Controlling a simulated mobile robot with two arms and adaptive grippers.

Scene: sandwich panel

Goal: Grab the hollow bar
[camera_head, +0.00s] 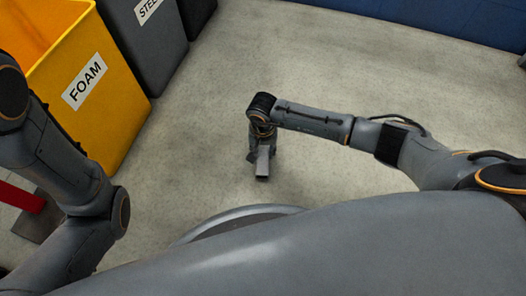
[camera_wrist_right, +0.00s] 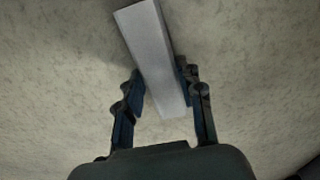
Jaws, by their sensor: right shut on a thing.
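The hollow bar (camera_wrist_right: 146,38) is a short, pale grey bar, seen in the right wrist view between the two fingers of my right gripper (camera_wrist_right: 162,88). The fingers press on its sides near one end, and the other end sticks out beyond the fingertips. In the head view the bar (camera_head: 262,168) shows below my right gripper (camera_head: 262,145), low over the floor. I cannot tell whether the bar touches the floor. My left arm shows at the left edge of the head view, but its gripper is not in view.
A yellow FOAM bin (camera_head: 118,112) stands at the left, with a dark grey STEEL bin (camera_head: 150,50) beside it. A red piece (camera_head: 20,196) lies near my left arm. A blue wall (camera_head: 420,12) runs along the back. The concrete floor (camera_head: 330,50) around the bar is clear.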

